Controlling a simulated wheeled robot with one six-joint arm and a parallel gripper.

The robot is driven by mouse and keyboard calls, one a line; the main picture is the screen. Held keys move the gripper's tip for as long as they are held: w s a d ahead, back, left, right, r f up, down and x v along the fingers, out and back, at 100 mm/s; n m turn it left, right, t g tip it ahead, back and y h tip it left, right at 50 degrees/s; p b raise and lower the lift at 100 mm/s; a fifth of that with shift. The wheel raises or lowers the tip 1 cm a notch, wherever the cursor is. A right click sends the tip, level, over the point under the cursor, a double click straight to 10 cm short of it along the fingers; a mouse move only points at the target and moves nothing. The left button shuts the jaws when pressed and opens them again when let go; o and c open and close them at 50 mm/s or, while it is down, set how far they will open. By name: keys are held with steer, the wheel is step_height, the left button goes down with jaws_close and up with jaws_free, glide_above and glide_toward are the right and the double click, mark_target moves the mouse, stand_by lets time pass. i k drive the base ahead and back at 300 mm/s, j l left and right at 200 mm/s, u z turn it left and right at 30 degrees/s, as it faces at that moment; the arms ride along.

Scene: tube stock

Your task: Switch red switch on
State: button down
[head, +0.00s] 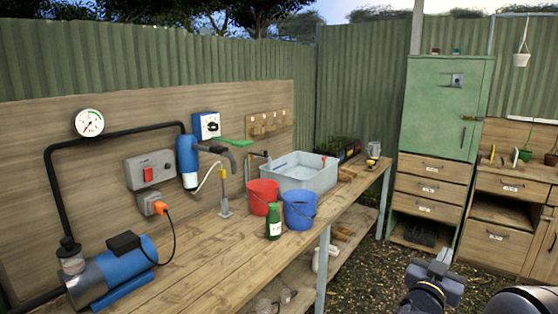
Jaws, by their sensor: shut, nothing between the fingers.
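The red switch (148,174) is on a grey box (149,170) fixed to the wooden back board, above the left part of the workbench. A smaller grey socket box with an orange plug (159,208) sits just below it. Whether the switch is on or off is too small to tell. My gripper (440,258) is at the lower right, in front of the bench's right side and far from the switch. It is shut and empty.
The wooden bench (200,262) carries a blue pump (115,275), a red bucket (262,197), a blue bucket (299,210), a green bottle (274,222) and a grey basin (300,172). A blue filter (187,160) hangs right of the switch. The bench front is clear.

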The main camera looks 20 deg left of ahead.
mark_target(148, 171)
steer(key=i+z, duration=0.25)
steer(key=i, duration=0.4)
steer(key=i+u, duration=0.7)
steer(key=i+l+u, duration=0.15)
steer(key=i+u, duration=0.4)
steer(key=u, duration=0.25)
steer(key=i+u, duration=0.2)
steer(key=u, duration=0.25)
steer(key=i+u, duration=0.2)
steer(key=u, duration=0.25)
steer(key=i+l+u, duration=0.15)
steer(key=u, duration=0.3)
steer(key=i+l+u, duration=0.45)
steer(key=u, duration=0.15)
steer(key=i, duration=0.05)
